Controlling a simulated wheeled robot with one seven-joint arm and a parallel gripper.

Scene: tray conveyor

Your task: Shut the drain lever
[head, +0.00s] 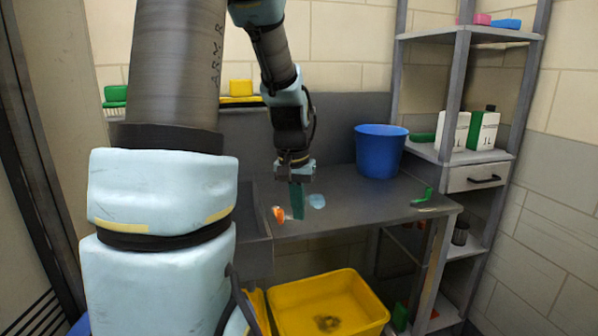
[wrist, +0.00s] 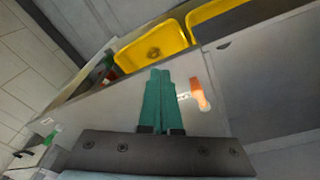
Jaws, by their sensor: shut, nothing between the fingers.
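A small orange handle (head: 279,214) with a pale stub, apparently the drain lever, is at the front edge of the grey bench, by the sink. It also shows in the wrist view (wrist: 200,94), just right of my fingers. My gripper (head: 298,216) points down with its green fingers together and empty. In the head view it is just right of the orange handle. In the wrist view my gripper (wrist: 160,72) shows a small gap to the handle. I cannot tell whether they touch in depth.
A blue bucket (head: 381,151) stands at the back of the bench (head: 350,207). A pale blue round item (head: 317,201) and a green item (head: 424,196) lie on it. A yellow tub (head: 330,305) is below. Shelves with bottles (head: 482,130) stand at right.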

